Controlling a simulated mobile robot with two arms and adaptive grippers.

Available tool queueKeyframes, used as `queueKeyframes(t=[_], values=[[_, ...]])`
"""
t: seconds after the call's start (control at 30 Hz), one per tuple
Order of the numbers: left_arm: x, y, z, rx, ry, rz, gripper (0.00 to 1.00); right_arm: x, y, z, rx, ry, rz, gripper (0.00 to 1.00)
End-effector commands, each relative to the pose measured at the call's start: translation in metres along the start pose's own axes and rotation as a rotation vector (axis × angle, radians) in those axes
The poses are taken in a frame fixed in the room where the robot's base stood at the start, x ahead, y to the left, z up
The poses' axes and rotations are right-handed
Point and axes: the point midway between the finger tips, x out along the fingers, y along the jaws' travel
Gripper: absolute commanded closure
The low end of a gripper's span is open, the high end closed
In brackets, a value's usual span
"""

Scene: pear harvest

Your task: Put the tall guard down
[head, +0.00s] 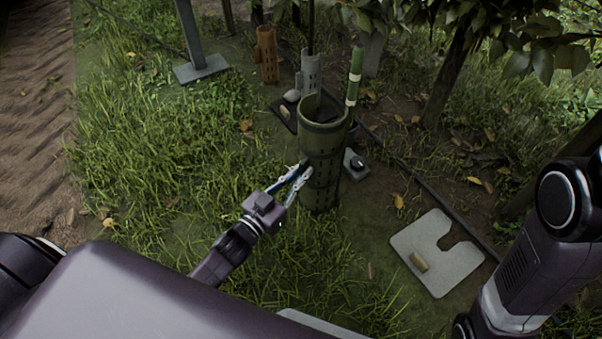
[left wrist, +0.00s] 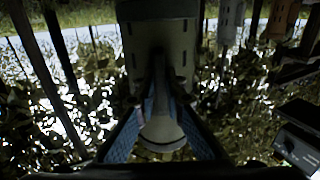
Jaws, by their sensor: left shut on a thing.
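The tall guard (head: 322,140) is a dark olive, slotted tube with a wider, open top. It stands about upright in the middle of the head view, its lower end at the grass; I cannot tell whether it bears on the ground. My left gripper (head: 302,180) is shut on its lower half from the near left side. In the left wrist view the slotted guard (left wrist: 160,45) fills the upper middle, and the fingers (left wrist: 160,110) close in on it. My right arm shows at the right edge, but its gripper is out of view.
A brown guard (head: 266,55) and a grey guard (head: 310,72) stand behind. A green stake with pale bands (head: 354,75) rises behind the tall guard. A notched grey mat (head: 450,265) lies at right near a black hose (head: 405,165). Grass at left is open.

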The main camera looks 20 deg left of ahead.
Motion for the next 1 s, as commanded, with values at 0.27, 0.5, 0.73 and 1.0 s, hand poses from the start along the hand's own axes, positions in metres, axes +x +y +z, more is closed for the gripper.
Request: queueKeyframes(t=[0.27,0.5,0.73,1.0], values=[[0.0,0.0,0.003,0.0,0.0,0.0,0.77,0.0,0.0,-0.001,0.0,0.002,-0.001,0.6],[0.0,0.0,0.002,0.0,0.0,0.0,0.73,0.0,-0.001,-0.001,0.0,0.002,-0.001,0.6],[-0.008,0.0,-0.002,-0.001,-0.002,0.0,0.73,0.007,0.001,0.0,0.001,0.008,0.0,0.6],[-0.057,0.0,-0.004,-0.003,-0.006,-0.001,0.73,-0.012,0.009,0.026,0.011,-0.091,0.033,0.6]])
